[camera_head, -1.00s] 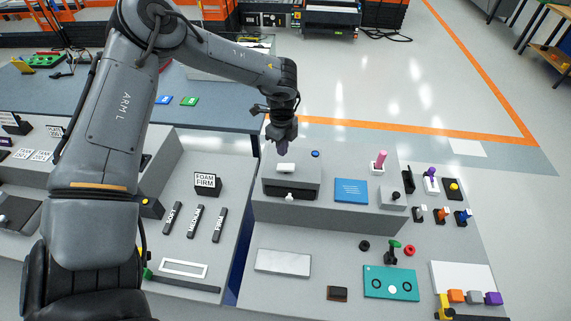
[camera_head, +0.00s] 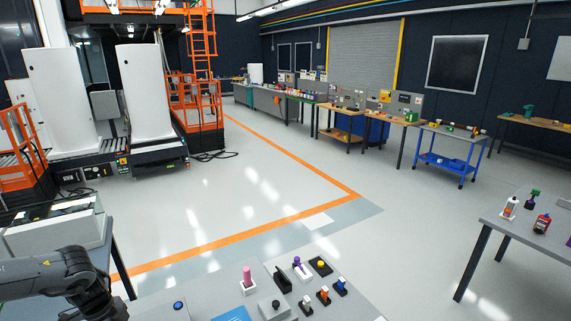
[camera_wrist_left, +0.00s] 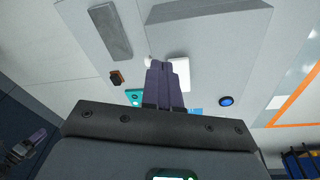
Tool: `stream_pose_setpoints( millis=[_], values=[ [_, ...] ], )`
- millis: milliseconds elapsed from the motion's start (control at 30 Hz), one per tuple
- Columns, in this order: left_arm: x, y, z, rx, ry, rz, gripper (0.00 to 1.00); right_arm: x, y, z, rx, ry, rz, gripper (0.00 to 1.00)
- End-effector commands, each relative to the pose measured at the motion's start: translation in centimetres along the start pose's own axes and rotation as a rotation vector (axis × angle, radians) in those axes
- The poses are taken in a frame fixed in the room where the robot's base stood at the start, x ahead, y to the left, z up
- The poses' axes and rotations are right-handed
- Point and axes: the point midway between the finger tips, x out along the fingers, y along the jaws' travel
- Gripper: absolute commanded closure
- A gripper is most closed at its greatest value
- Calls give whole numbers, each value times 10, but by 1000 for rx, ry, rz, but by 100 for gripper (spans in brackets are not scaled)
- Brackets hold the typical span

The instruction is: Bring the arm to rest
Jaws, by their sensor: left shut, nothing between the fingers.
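My left arm (camera_head: 55,285) comes in at the lower left corner of the head view, and its gripper is below the frame there. In the left wrist view my left gripper (camera_wrist_left: 160,75) shows its dark purple fingers pressed together, with nothing held. The fingers point at a grey bench panel (camera_wrist_left: 205,35), in front of a white block (camera_wrist_left: 180,73). I cannot tell the gap between fingertips and panel.
Near the bench edge stand a pink peg (camera_head: 247,280), a purple-topped switch (camera_head: 300,268), a yellow button (camera_head: 320,264) and a blue button (camera_head: 178,305). Open floor (camera_head: 240,200) lies beyond. A table (camera_head: 540,235) with bottles stands at right.

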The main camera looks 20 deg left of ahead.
Motion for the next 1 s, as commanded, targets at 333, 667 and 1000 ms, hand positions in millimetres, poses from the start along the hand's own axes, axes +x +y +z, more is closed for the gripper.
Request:
stream_pose_setpoints(
  millis=[333, 667, 1000],
  values=[
    [123, 115, -11, -228, 406, 119, 100, 0, 0, 0, 1, 0, -1, 57],
    [196, 191, -117, -380, 717, -6, 100, 0, 2, 0, -6, -1, 5, 57],
    [179, 216, -240, -645, 862, -261, 100, 0, 2, 0, -6, -1, 5, 57]
  ],
)
